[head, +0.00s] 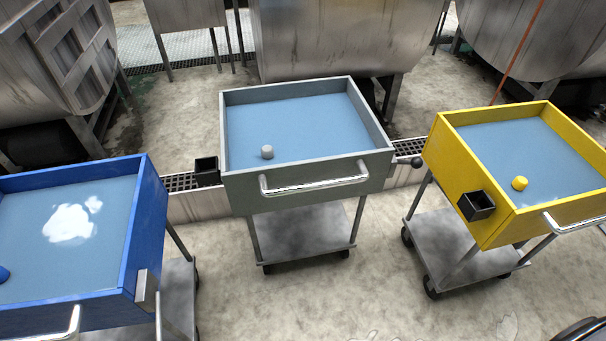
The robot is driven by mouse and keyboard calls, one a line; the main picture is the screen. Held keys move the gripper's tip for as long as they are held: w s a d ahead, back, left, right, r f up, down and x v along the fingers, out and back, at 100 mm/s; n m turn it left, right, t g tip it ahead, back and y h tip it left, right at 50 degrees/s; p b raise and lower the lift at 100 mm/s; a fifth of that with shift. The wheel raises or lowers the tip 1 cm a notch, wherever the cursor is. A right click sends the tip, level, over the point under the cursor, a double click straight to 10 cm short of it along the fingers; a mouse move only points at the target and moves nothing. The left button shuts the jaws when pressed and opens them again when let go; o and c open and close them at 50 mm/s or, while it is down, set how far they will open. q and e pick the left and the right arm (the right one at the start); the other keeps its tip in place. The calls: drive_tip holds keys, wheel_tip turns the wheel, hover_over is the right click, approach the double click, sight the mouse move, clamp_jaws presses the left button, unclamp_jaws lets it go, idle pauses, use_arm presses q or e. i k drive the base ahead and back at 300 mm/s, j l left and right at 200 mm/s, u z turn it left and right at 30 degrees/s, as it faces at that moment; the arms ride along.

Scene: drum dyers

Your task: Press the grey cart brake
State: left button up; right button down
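The grey cart (308,177) stands upright in the middle of the head view, with a blue-lined tray on top and a metal lower shelf. A short grey round knob (267,152) stands inside its tray near the front left. I cannot tell for sure which part is the brake. A chrome handle (313,179) runs along the front. Neither of my grippers shows in this view.
A blue cart (147,225) with white patches in its tray stands at left. A yellow cart (468,205) with a yellow knob (520,183) stands at right. Steel drums (330,40) line the back. Bare concrete floor (300,300) lies before the grey cart.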

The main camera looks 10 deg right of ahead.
sight(415, 162)
drive_tip(key=z, duration=1.25)
